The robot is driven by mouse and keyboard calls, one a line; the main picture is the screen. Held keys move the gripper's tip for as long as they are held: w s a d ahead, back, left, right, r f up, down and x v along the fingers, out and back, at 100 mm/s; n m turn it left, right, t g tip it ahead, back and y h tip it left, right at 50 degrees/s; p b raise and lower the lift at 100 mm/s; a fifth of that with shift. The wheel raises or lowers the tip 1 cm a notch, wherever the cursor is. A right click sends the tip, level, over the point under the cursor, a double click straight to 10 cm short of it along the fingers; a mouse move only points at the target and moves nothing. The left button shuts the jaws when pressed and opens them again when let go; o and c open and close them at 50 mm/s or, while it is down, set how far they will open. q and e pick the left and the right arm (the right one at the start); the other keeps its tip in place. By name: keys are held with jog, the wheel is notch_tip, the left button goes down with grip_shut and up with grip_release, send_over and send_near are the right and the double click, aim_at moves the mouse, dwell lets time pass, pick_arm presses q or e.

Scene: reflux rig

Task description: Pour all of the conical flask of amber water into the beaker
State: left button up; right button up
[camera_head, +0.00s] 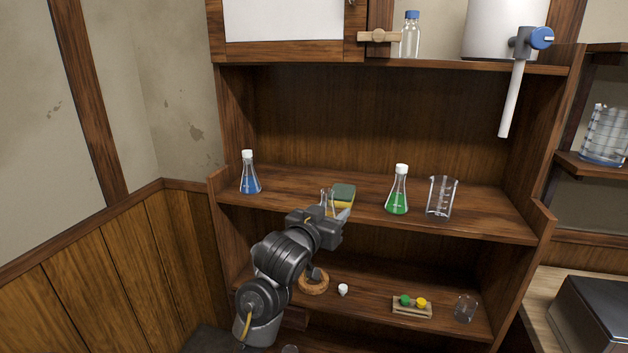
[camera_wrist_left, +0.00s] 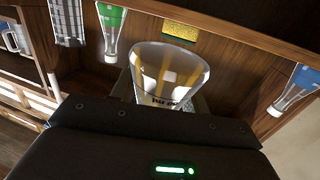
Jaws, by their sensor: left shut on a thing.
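My left gripper (camera_head: 336,214) is at the front of the middle shelf, shut on a clear glass vessel (camera_head: 326,198), likely the conical flask. In the left wrist view the glass vessel (camera_wrist_left: 170,72) sits between the fingers, with dark markings on its wall. Yellowish streaks show in it, but I cannot tell whether they are amber water or things seen through the glass. A clear beaker (camera_head: 442,197) stands upright at the right of the middle shelf, apart from my gripper, and looks empty. My right gripper is not in view.
A stoppered green flask (camera_head: 398,199) stands between my gripper and the beaker. A stoppered blue flask (camera_head: 249,180) stands at left. A green-yellow sponge (camera_head: 343,194) lies behind my gripper. Below are a ring (camera_head: 313,285), white stopper (camera_head: 342,289), coloured-stopper holder (camera_head: 411,309) and small glass (camera_head: 465,308).

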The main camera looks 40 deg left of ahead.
pick_arm(q)
jog(key=s+d+f+m+h, duration=0.1)
jog(key=s+d+f+h, duration=0.1)
jog(key=s+d+f, duration=0.2)
jog(key=d+f, duration=0.3)
jog(key=f, duration=0.1)
jog(key=shift+s+f, duration=0.25)
jog(key=shift+s, duration=0.15)
jog(key=s+d+f, duration=0.2)
jog(key=s+f, duration=0.1)
jog(key=s+d+f, duration=0.1)
jog(key=s, duration=0.1)
jog(key=shift+s+d+f+b, duration=0.2)
jog(key=shift+f+b, duration=0.1)
jog(key=shift+b, duration=0.1)
jog(key=shift+s+d+f, duration=0.15)
jog(key=shift+s+f, duration=0.15)
jog(key=shift+s, duration=0.2)
